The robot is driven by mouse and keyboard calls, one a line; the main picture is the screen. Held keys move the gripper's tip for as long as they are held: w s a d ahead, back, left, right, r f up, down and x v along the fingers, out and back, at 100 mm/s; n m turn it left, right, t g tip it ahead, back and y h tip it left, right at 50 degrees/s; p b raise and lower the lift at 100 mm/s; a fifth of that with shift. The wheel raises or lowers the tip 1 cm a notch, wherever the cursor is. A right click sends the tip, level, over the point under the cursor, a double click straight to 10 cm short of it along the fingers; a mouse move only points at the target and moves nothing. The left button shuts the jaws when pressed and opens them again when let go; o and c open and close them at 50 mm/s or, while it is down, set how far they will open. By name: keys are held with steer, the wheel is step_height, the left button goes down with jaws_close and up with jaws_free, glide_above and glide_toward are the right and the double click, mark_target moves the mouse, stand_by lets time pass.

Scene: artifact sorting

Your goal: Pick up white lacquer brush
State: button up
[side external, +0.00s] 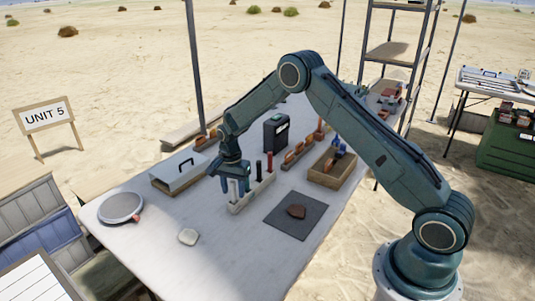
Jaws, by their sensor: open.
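My gripper (235,186) points down over the left end of a pale narrow rack (257,193) on the table. Its fingers are open, one to each side of an upright white item (233,190), which looks like the white lacquer brush. Whether the fingers touch it cannot be told at this size. A black upright item (258,171) and a red one (270,162) stand in the same rack, to the right of my gripper. The top of the white item is partly hidden by my gripper.
A dark mat (278,222) with a brown fragment (296,211) lies in front. A wooden box (325,180) and a black box (276,134) stand behind. A grey-lidded case (182,171), a round sieve (121,208) and a pale stone (188,237) are left. The table's front is mostly clear.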

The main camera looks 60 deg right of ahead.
steer(key=shift+f, duration=0.7)
jaws_close()
